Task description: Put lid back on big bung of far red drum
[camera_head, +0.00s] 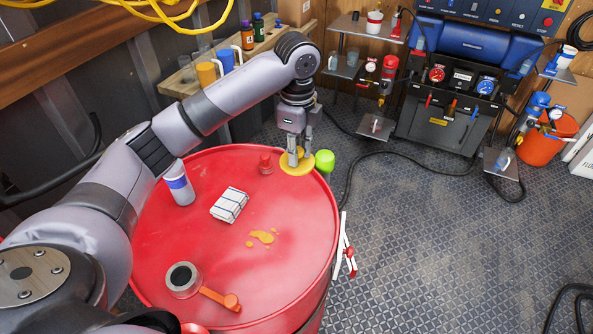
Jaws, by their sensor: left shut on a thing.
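The red drum (200,265) stands upright in front of me. A round yellow lid (288,168) is at the far right of its top, by the rim. My left gripper (299,160) reaches down from above with its fingertips at the yellow lid, and it is shut on it. The fingers cover part of the lid, and the bung opening under it cannot be seen. A bright green round piece (325,161) is just right of the fingers at the drum's rim. My right gripper is not in view.
On the drum top are a white-and-blue bottle (180,188), a wrapped white bundle (229,205), yellow foam spots (262,237), a tape roll (183,279) and an orange-handled tool (220,298). The metal floor (450,240) at right is mostly clear.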

